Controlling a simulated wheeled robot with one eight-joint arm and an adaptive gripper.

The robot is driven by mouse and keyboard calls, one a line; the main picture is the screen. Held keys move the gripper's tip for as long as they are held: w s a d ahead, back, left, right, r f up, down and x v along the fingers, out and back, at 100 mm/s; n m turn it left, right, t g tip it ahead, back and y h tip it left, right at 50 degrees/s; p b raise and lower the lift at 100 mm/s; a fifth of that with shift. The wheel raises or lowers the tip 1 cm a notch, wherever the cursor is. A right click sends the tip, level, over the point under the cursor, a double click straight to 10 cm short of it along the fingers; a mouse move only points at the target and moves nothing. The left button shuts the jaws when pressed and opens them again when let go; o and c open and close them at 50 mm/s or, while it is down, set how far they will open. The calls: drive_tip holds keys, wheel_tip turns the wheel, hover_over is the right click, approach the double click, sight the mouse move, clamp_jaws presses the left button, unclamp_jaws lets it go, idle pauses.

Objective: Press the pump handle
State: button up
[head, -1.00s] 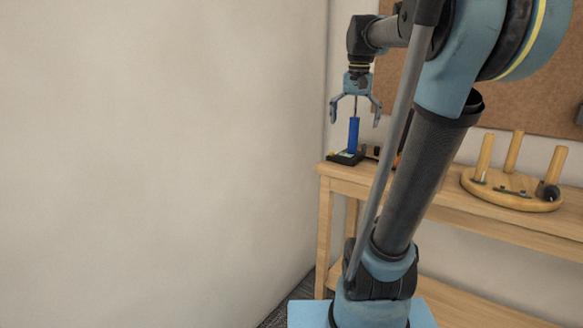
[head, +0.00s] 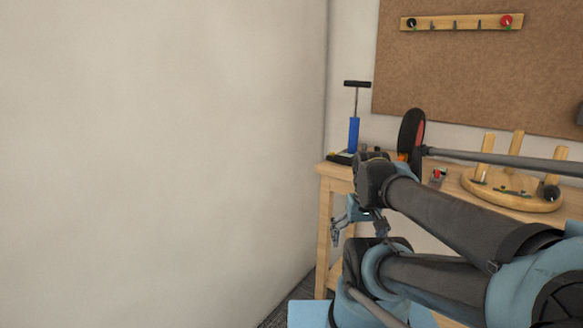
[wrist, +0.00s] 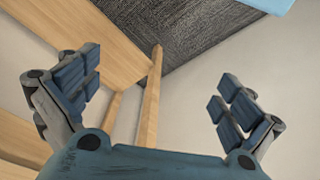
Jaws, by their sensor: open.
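The pump stands upright at the left end of the wooden table in the head view. It has a blue cylinder (head: 354,135), a dark base and a black T-shaped handle (head: 357,84) raised on a thin rod. My gripper (head: 345,228) is low in front of the table's left end, well below the pump and apart from it. In the wrist view my gripper (wrist: 157,95) shows its two blue fingers spread wide with nothing between them. The pump is not in the wrist view.
The wooden table (head: 326,240) has a leg close to my gripper. A black and red wheel (head: 411,135) stands right of the pump. A round wooden peg board (head: 512,199) lies farther right. A corkboard (head: 470,75) with a rack (head: 462,22) hangs behind. A plain wall (head: 160,150) is left.

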drive_tip(key=shift+f, duration=0.1)
drive_tip(key=c, duration=1.3)
drive_tip(key=w+r, duration=0.1)
drive_tip(key=r, duration=0.1)
drive_tip(key=w+r, duration=0.2)
drive_tip(key=r, duration=0.1)
drive_tip(key=shift+d+r, duration=0.1)
drive_tip(key=shift+r, duration=0.25)
clamp_jaws()
drive_tip(key=w+d+r+m, duration=0.1)
drive_tip(key=w+r+m, duration=0.1)
drive_tip(key=w+r, duration=1.1)
drive_tip(key=w+d+r+m, duration=0.2)
drive_tip(key=w+r, duration=1.1)
drive_tip(key=r, duration=0.9)
drive_tip(key=w+d+r+m+h, duration=0.1)
drive_tip(key=w+d+r+m, duration=0.1)
drive_tip(key=w+r, duration=1.2)
drive_tip(key=shift+d+r+m+g, duration=0.35)
drive_tip(key=shift+r+m, duration=0.35)
drive_tip(key=shift+r, duration=1.1)
drive_tip(key=shift+a, duration=0.1)
